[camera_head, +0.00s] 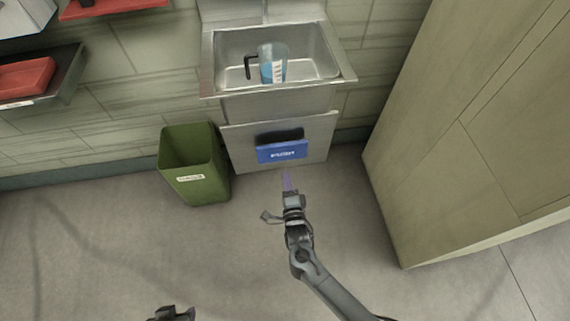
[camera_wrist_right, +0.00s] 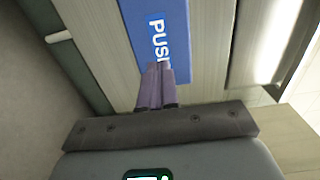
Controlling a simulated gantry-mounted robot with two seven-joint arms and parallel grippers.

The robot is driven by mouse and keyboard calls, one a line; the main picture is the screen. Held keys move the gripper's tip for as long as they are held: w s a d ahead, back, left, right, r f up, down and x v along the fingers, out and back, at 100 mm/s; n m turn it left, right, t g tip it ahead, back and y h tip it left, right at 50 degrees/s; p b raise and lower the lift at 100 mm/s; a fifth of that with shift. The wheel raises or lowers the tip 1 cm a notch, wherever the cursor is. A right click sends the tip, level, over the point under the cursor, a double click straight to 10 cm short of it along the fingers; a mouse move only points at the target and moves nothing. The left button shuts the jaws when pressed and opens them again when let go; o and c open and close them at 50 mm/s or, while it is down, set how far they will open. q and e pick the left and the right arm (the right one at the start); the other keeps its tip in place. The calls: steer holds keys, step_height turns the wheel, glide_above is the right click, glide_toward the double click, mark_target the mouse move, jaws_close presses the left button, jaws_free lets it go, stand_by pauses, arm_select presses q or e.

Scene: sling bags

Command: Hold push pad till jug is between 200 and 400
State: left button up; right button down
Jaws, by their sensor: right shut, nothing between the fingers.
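A clear jug (camera_head: 269,54) with a black handle stands in the steel sink basin. Blue liquid shows in its lower part; the scale marks are too small to read. The blue push pad (camera_head: 282,152) is on the sink's front panel, and its lettering shows in the right wrist view (camera_wrist_right: 155,22). My right gripper (camera_head: 287,180) is shut and empty, its purple fingers just below and in front of the pad. In the right wrist view the fingertips (camera_wrist_right: 156,68) overlap the pad's lower edge; contact cannot be told. My left gripper (camera_head: 172,314) is barely in view at the bottom edge.
The steel sink (camera_head: 230,45) is against the tiled wall. A green bin (camera_head: 195,180) stands on the floor left of the front panel. A large beige cabinet (camera_head: 430,190) stands at the right. Shelves with red items (camera_head: 28,76) are at upper left. The floor in front is clear.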

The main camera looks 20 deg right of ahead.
steer(key=s, duration=0.2)
steer(key=s+a+p, duration=0.1)
steer(key=s, duration=0.1)
steer(key=shift+s, duration=0.3)
steer(key=shift+w+r, duration=0.1)
